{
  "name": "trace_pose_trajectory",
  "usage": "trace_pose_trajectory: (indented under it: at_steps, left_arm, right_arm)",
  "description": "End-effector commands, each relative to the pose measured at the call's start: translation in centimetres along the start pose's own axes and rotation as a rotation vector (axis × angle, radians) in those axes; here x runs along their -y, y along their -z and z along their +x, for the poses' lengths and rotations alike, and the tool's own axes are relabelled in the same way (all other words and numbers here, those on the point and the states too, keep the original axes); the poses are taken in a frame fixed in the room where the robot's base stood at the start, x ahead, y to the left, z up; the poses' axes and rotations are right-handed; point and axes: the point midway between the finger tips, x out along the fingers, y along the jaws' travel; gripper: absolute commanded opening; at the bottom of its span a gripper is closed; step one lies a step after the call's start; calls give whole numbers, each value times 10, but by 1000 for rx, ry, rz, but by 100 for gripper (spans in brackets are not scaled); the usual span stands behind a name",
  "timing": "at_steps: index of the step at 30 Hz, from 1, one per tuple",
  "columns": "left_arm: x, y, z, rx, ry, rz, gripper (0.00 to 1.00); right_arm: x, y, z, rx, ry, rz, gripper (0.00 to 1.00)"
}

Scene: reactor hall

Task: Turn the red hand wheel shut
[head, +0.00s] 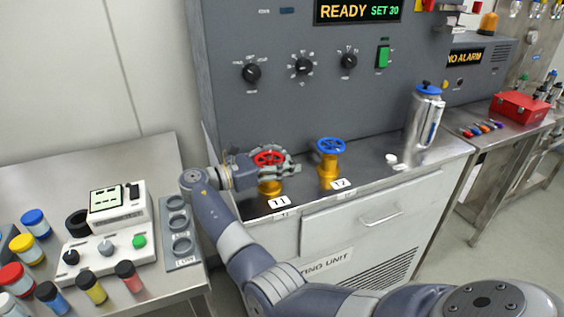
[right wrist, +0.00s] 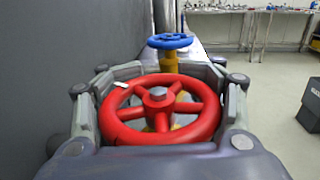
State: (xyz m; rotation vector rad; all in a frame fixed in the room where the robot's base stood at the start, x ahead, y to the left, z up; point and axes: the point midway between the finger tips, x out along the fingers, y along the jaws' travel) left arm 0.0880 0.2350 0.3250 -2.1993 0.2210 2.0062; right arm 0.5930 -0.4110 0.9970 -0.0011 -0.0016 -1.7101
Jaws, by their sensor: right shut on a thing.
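The red hand wheel (head: 268,158) sits on a brass valve on the metal ledge, behind the plate marked 11 (head: 279,202). My right gripper (head: 283,163) reaches it from the left and is shut around its rim. In the right wrist view the red wheel (right wrist: 158,108) lies between the two fingers (right wrist: 160,80), one on each side of the rim. A small white mark shows on the wheel's rim at its far left. My left gripper is in neither view.
A blue hand wheel (head: 331,145) on a brass valve stands just right, behind plate 17 (head: 343,184). A silver flask (head: 424,115) stands farther right. The grey panel (head: 290,110) rises close behind the wheels. A left bench holds several coloured jars and a white device (head: 118,207).

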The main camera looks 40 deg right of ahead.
Motion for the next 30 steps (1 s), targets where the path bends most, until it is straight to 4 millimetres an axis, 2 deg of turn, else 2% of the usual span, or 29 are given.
trace_pose_trajectory:
  at_steps: [1, 9, 25, 26, 28, 30]
  left_arm:
    - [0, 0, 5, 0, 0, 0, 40]
    - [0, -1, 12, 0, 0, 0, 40]
    - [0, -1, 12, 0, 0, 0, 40]
    - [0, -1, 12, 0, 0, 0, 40]
    - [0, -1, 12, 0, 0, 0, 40]
    - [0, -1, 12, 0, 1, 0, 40]
  right_arm:
    - [1, 5, -1, -4, 24, -4, 28]
    - [5, 4, 0, -5, 108, -5, 28]
    - [7, 4, -1, -7, 127, -6, 28]
    - [7, 4, -1, -7, 127, -6, 58]
    - [6, 4, -1, -6, 126, -5, 74]
    - [6, 3, -1, -5, 126, -4, 77]
